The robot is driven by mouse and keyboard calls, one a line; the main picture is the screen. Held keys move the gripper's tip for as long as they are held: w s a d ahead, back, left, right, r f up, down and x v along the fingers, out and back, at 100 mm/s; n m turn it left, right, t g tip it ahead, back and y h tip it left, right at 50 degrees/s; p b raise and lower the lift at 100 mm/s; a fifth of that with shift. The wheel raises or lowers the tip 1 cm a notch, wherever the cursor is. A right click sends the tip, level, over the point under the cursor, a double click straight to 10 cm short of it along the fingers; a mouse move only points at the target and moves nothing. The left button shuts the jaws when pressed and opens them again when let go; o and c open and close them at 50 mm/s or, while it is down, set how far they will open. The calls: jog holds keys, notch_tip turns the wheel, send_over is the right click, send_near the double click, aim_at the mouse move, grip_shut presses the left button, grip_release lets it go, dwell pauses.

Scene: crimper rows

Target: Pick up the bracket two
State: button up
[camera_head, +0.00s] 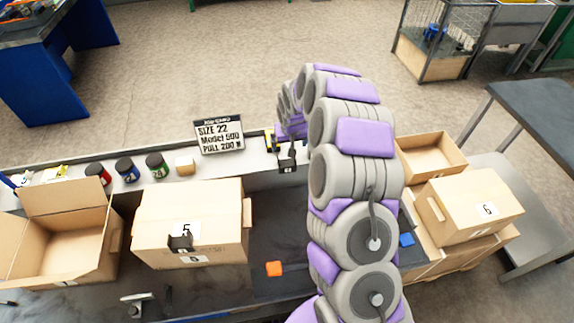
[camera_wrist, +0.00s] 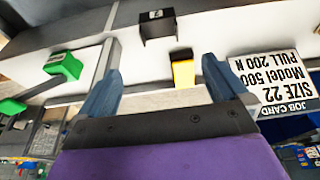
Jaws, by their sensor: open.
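A black bracket (camera_wrist: 158,27) with a small white label that seems to read 2 stands on the light shelf, ahead of my gripper in the wrist view. It also shows in the head view (camera_head: 287,159), at the bench's back shelf just below the end of my arm. My gripper (camera_wrist: 160,66) is open, with its two blue fingers apart and nothing held. The bracket lies beyond the fingertips, roughly in line with the gap. In the head view my arm covers much of the gripper (camera_head: 290,138).
A yellow-and-black object (camera_wrist: 183,70) stands near the right finger. The job card (camera_head: 219,136) is to the left. Another black bracket (camera_head: 181,242) is at box 5 (camera_head: 222,210). Several small jars (camera_head: 126,170) line the shelf.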

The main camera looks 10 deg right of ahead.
jog(key=b, duration=0.2)
send_over(287, 162)
jog(key=s, duration=0.2)
notch_tip(287, 162, down, 8)
jog(key=shift+w+a+r, duration=0.1)
jog(key=x, duration=0.1)
jog(key=b+x, duration=0.1)
jog(key=x, duration=0.1)
jog(key=b+x, duration=0.1)
jog(key=x, duration=0.1)
jog(key=shift+s, duration=0.3)
jog(key=c, duration=1.3)
